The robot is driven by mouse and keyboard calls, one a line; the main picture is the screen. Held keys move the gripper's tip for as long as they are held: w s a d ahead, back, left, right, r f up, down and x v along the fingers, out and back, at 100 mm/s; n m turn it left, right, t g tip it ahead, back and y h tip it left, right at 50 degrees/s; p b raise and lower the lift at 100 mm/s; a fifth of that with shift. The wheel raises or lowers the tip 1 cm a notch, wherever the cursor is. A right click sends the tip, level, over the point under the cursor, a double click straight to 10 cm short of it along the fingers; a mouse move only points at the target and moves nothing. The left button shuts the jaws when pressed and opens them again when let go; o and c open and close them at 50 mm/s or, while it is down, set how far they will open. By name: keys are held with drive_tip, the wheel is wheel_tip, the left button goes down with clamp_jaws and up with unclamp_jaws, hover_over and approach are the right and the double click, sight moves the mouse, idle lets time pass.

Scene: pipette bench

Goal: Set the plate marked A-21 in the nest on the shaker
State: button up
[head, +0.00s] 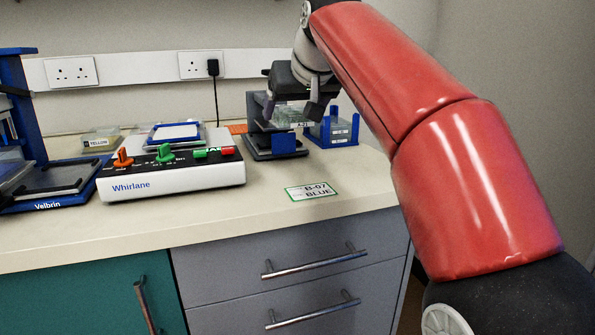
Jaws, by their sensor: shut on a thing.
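The plate marked A-21 (288,117) is a clear plate with a small white label, seen in the head view right of centre. My gripper (291,108) is shut on it from above. The plate is at a black and blue stand (275,153); I cannot tell whether it touches the stand. The shaker marked Whirlane (172,180) is a white box left of the gripper, with orange and green knobs and green and red buttons on its front. On its top is the blue-framed nest (175,134), which looks empty.
A blue rack (340,134) stands right behind the gripper. A box labelled yellow (101,139) sits behind the shaker. A blue Velbrin device (55,190) is at the left. A B-07 BLUE card (313,191) lies on otherwise clear counter in front.

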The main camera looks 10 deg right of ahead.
drive_tip(key=shift+w+f+b, duration=0.2)
drive_tip(key=shift+f+b, duration=0.2)
drive_tip(key=shift+f, duration=0.6)
wheel_tip(320, 180, down, 9)
drive_tip(key=b, duration=0.9)
drive_tip(key=shift+f, duration=0.1)
drive_tip(key=o, duration=1.1)
drive_tip(key=shift+c, duration=0.2)
